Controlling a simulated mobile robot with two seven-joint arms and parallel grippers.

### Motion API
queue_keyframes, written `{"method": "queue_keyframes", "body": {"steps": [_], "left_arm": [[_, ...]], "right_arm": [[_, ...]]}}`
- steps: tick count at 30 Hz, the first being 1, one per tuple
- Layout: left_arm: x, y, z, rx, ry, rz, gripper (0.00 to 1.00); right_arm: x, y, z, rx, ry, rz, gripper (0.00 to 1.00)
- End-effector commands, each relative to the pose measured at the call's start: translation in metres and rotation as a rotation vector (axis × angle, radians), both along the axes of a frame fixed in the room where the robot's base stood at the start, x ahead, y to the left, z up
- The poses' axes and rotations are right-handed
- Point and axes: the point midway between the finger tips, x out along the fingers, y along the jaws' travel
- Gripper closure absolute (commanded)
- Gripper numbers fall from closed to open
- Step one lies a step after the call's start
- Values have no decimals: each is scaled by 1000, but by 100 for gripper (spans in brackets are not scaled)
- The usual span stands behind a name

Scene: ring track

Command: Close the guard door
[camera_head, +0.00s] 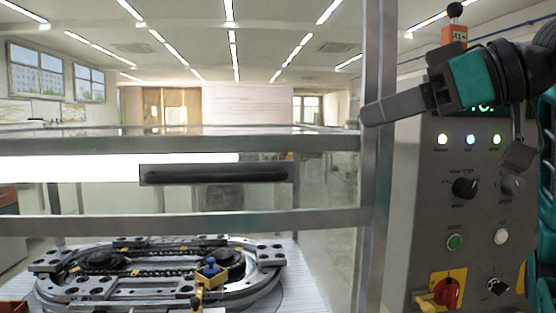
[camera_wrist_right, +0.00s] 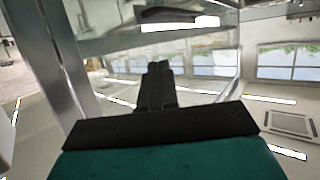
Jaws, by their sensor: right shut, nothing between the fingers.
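The guard door (camera_head: 60,224) is a clear panel with grey metal rails, in the middle and left of the head view. Its long black handle (camera_head: 217,174) lies level between the upper and lower rails. The handle also shows at the top of the wrist view (camera_wrist_right: 178,15). My right gripper (camera_head: 364,117) is shut and empty, its fingertips by the upright frame post (camera_head: 375,190), right of and above the handle. I cannot tell whether the tips touch the post. The shut fingers also show in the wrist view (camera_wrist_right: 158,72). My left gripper is out of view.
The oval ring track (camera_head: 160,270) stands on a pale table below the lower rail. A grey control panel (camera_head: 440,210) with lamps, knobs and a red rotary switch (camera_head: 447,292) stands right of the post, close under my right arm.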

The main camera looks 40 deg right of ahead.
Motion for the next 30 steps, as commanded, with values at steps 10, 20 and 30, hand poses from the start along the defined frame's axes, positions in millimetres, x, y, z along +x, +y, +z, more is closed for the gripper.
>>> {"method": "queue_keyframes", "body": {"steps": [10,20,30], "left_arm": [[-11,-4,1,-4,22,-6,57],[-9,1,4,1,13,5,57],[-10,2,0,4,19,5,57]], "right_arm": [[48,19,-17,-2,7,3,100],[95,37,-52,1,3,3,100],[104,40,-69,0,1,0,100]]}}
